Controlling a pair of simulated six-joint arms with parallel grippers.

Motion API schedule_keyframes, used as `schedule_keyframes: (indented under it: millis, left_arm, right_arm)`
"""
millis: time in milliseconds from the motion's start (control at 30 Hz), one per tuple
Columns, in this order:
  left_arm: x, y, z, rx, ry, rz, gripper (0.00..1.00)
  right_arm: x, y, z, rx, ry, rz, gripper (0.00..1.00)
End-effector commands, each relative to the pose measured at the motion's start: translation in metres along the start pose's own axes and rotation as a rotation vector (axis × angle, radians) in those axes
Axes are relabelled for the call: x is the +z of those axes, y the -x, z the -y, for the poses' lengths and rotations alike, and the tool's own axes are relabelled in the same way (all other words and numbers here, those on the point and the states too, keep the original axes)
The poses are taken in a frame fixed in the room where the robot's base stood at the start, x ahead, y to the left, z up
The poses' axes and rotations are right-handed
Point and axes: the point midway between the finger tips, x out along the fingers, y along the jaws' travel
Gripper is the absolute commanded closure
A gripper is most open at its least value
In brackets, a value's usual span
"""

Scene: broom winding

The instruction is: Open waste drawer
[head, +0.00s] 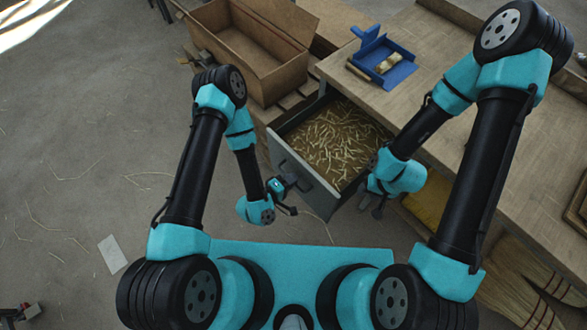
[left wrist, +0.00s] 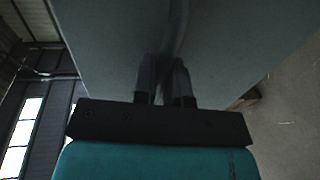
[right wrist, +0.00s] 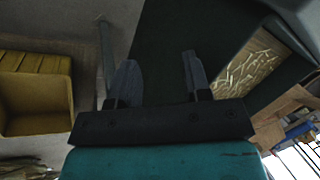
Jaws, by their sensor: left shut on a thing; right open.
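The waste drawer (head: 305,180) is pulled out from the workbench and filled with pale straw scraps (head: 335,140). My left gripper (head: 284,186) is at the drawer's grey front panel, shut on its handle; the handle is mostly hidden in the head view. In the left wrist view the fingers (left wrist: 166,85) close on a dark handle against the panel (left wrist: 100,40). My right gripper (head: 374,200) is beside the drawer's right side. In the right wrist view its fingers (right wrist: 158,78) are open with nothing between them, and straw (right wrist: 248,65) shows to the right.
The workbench (head: 450,90) carries a blue fixture (head: 385,62). A wooden box (head: 250,45) stands behind the drawer to the left. A yellow bin (right wrist: 35,95) and broom bristles (head: 510,285) are on the right. The floor at left is mostly clear.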

Motion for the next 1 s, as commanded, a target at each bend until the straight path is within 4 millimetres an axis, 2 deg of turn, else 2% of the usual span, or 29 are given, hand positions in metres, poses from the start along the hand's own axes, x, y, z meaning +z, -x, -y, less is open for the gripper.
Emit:
schedule_keyframes:
  millis: [200, 600, 633, 800, 867, 1000]
  left_arm:
    - [0.002, 0.015, 0.003, 0.001, -0.002, 0.011, 1.0]
    - [0.003, 0.016, 0.003, 0.002, -0.004, 0.014, 1.0]
    - [0.003, 0.016, 0.003, 0.002, -0.004, 0.014, 0.86]
    - [0.003, 0.016, 0.003, 0.001, -0.004, 0.013, 0.69]
    - [0.003, 0.016, 0.003, 0.001, -0.004, 0.013, 0.64]
    - [0.003, 0.016, 0.003, 0.001, -0.004, 0.013, 0.63]
  right_arm:
    - [0.0, 0.0, 0.0, 0.0, 0.0, 0.0, 0.56]
    - [0.0, 0.0, 0.0, 0.0, 0.0, 0.0, 0.56]
    - [0.0, 0.0, 0.0, 0.0, 0.0, 0.0, 0.56]
    - [0.0, 0.0, 0.0, 0.0, 0.0, 0.0, 0.56]
    - [0.0, 0.0, 0.0, 0.0, 0.0, 0.0, 0.56]
    - [0.0, 0.0, 0.0, 0.0, 0.0, 0.0, 0.56]
